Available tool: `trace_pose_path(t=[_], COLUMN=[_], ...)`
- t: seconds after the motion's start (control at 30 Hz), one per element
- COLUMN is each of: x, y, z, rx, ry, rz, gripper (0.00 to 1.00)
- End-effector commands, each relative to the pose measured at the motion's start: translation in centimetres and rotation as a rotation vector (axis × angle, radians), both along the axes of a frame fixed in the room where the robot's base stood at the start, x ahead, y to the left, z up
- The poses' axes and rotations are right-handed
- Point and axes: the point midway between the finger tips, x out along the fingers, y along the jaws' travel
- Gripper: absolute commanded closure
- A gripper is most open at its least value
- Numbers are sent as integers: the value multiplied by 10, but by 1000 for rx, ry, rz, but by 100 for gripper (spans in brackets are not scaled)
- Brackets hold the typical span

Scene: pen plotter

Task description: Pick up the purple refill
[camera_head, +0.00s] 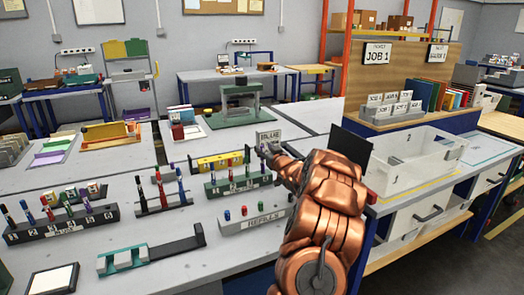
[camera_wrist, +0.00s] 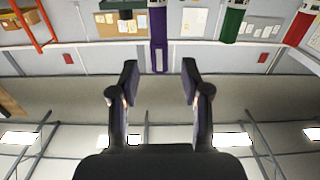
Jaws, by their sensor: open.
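A grey block labelled REFILLS (camera_head: 254,222) holds a row of short stubs. My gripper (camera_head: 268,150) appears past the block in the head view, beside the green rack, partly hidden by my forearm. In the wrist view, which is upside down, my gripper (camera_wrist: 157,68) is open with nothing between its fingers. A purple upright piece (camera_wrist: 158,38) lies ahead, in line with the gap between the fingers. I cannot tell whether it is the refill or a pen in the rack.
The green numbered rack (camera_head: 238,187) holds upright pens near my gripper. A green upright piece (camera_wrist: 232,22) and a red one (camera_wrist: 298,26) stand beside the purple one. A white bin (camera_head: 412,165) is at the right. Another pen rack (camera_head: 62,227) stands at the left.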

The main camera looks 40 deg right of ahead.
Motion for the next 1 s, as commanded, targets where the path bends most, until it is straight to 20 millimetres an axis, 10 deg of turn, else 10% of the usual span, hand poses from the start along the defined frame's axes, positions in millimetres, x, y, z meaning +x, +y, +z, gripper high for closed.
trace_pose_path(t=[0.6,1.0], x=[26,26], y=[-8,-8], z=[1,1], rx=[-2,-2], ry=[-2,-2], rz=[1,1], gripper=[54,96])
